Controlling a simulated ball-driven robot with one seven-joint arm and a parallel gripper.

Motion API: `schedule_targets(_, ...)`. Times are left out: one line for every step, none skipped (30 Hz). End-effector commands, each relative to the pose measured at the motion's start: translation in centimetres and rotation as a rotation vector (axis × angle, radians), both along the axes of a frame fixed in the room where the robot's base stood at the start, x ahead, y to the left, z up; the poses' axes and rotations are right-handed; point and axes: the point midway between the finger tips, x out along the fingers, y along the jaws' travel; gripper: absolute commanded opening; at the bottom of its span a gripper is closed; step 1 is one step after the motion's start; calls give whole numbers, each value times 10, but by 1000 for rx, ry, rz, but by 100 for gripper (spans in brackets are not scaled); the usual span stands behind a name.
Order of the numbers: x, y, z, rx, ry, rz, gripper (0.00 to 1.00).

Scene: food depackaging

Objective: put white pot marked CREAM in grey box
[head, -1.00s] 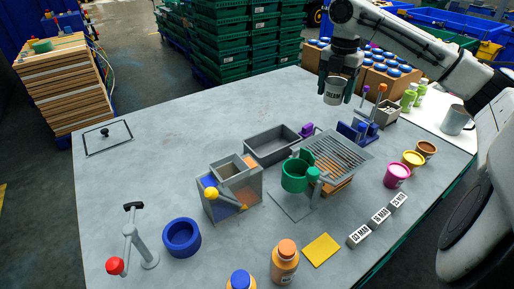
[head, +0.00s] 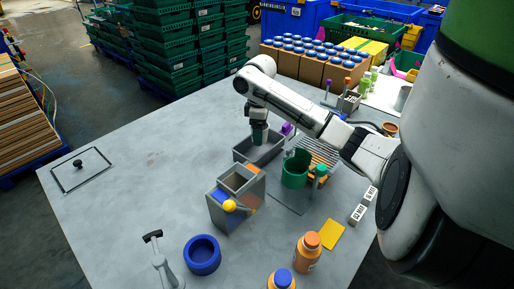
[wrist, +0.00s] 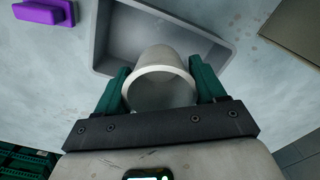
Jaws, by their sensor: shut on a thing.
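The white pot (wrist: 160,72) is between the green fingers of my gripper (wrist: 161,88) in the wrist view, its round rim toward the camera. No lettering on it shows from here. My gripper is shut on it. The grey box (wrist: 110,50) is an open, empty-looking rectangular tray just beyond the pot. In the head view my gripper (head: 259,133) points down over the grey box (head: 242,154); the pot is hard to make out there. I cannot tell whether the pot touches the box floor.
A purple block (wrist: 45,11) lies beside the box. A grey divided container (head: 235,195) with a yellow ball stands in front. A green cup (head: 295,170) and wire rack (head: 322,152) are at right. The table's left side is mostly clear.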

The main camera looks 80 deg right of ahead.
Motion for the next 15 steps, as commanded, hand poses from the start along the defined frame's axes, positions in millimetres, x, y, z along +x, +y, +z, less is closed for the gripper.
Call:
schedule_targets(-1, 0, -7, 1, 1, 0, 35)
schedule_targets(-1, 0, -12, 1, 2, 0, 35)
schedule_targets(0, 0, -17, 0, 1, 1, 35)
schedule_targets(0, 0, -20, 0, 1, 1, 35)
schedule_targets(0, 0, -22, 0, 1, 1, 35)
schedule_targets(0, 0, -25, -1, 0, 1, 35)
schedule_targets(0, 0, -27, -1, 0, 1, 35)
schedule_targets(0, 0, -30, 0, 1, 1, 35)
schedule_targets(-1, 0, -35, 0, 2, 1, 35)
schedule_targets(-1, 0, -39, 0, 1, 1, 35)
schedule_targets(-1, 0, -43, 0, 2, 1, 35)
schedule_targets(-1, 0, -49, 0, 2, 1, 35)
schedule_targets(-1, 0, -53, 0, 2, 1, 35)
schedule_targets(-1, 0, -56, 0, 2, 2, 35)
schedule_targets(0, 0, -60, 0, 1, 3, 35)
